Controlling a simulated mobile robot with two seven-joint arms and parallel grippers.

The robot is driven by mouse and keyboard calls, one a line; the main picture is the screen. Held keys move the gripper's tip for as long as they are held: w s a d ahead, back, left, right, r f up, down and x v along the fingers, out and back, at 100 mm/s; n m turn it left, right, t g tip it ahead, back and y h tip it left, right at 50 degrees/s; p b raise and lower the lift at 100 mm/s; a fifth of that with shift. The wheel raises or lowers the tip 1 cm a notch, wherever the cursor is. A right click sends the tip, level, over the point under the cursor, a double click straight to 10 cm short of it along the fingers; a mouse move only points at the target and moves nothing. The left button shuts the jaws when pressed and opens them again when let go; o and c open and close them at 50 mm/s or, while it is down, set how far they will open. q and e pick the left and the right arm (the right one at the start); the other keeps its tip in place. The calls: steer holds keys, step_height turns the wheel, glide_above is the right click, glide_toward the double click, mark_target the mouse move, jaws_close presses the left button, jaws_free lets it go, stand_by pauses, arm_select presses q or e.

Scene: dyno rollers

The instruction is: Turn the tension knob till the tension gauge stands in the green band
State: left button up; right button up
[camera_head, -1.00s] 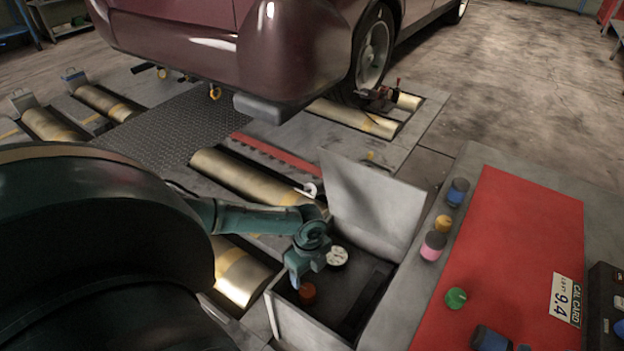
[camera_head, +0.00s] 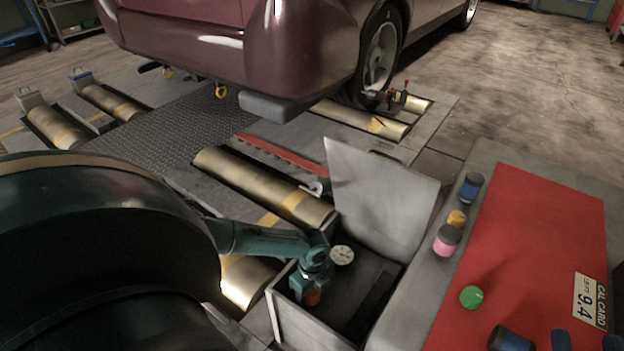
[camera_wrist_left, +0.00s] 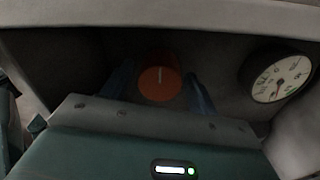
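The orange tension knob (camera_wrist_left: 159,85) with a pale pointer line pointing up shows in the left wrist view. My left gripper (camera_wrist_left: 161,90) has its two dark blue fingers apart, one on each side of the knob, with a visible gap to each. In the head view my left gripper (camera_head: 313,290) is down inside the open box and partly covers the knob (camera_head: 312,298). The tension gauge (camera_head: 342,255), round and white, is behind it; it also shows at the right in the left wrist view (camera_wrist_left: 280,77) with green markings. Its needle is too small to read surely.
The grey box (camera_head: 300,325) has a raised lid (camera_head: 380,200) behind my gripper. A red-topped bench (camera_head: 530,250) to the right carries jars, a green knob-like piece (camera_head: 471,296) and a card. Dark blue shapes (camera_head: 561,340) at the bottom right are cut off and unclear.

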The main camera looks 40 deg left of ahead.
arm_select(q)
steer(key=c, duration=0.9)
steer(key=shift+o, duration=0.2)
